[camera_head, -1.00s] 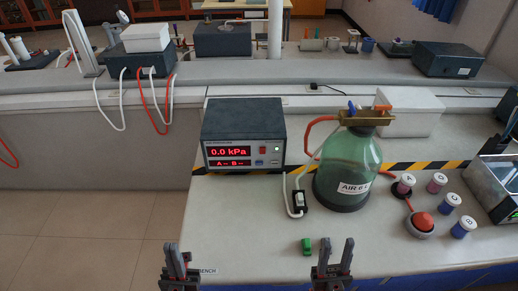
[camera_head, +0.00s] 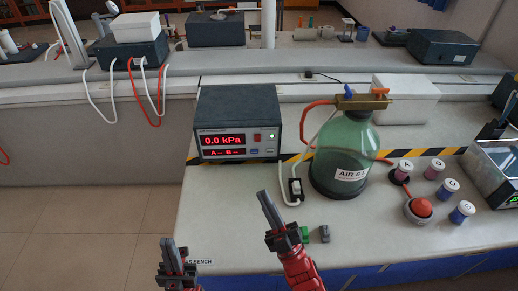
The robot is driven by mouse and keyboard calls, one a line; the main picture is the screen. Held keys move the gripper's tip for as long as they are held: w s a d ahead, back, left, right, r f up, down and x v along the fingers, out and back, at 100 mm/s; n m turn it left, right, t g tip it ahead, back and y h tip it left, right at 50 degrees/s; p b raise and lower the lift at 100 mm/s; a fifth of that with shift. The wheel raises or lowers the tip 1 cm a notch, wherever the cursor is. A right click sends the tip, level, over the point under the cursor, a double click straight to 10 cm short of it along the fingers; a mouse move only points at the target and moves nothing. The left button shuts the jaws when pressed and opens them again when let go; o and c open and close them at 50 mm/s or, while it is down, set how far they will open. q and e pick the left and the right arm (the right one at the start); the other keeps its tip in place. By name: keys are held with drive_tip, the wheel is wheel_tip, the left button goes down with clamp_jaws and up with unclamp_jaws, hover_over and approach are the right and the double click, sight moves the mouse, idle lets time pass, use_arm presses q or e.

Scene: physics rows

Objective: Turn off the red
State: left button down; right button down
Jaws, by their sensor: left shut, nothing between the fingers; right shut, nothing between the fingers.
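A dark pressure meter box (camera_head: 238,112) stands on the bench, its lit red display (camera_head: 223,141) reading 0.0 kPa. A small red light (camera_head: 257,137) shows on its panel, right of the display. A white inline switch (camera_head: 295,187) on a dark base lies on the bench in front of the meter, on a white cord. My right gripper (camera_head: 264,197) is shut and empty, pointing up and left, just left of and nearer than the switch, apart from it in the picture. My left gripper (camera_head: 173,243) is shut and empty at the bench's front left corner.
A green glass bottle (camera_head: 341,146) labelled AIR stands right of the switch. A small green piece (camera_head: 306,236) and a grey piece (camera_head: 324,233) lie beside my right gripper. A red bulb (camera_head: 421,207) and several labelled vials (camera_head: 446,188) stand at right. The bench's front left is clear.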

drive_tip(key=w+a+f+n+g+h+b, duration=0.4)
drive_tip(key=w+a+f+h, duration=0.25)
drive_tip(key=w+f, duration=0.35)
drive_tip(key=w+d+f+m+t+h+b, duration=0.1)
drive_tip(key=w+d+h, duration=0.4)
drive_tip(key=h, duration=0.5)
drive_tip(key=shift+w+d+f+m+h+b, duration=0.2)
drive_tip(key=shift+d+f+m+h+b, duration=0.2)
drive_tip(key=shift+d+b, duration=0.5)
drive_tip(key=shift+a, duration=0.2)
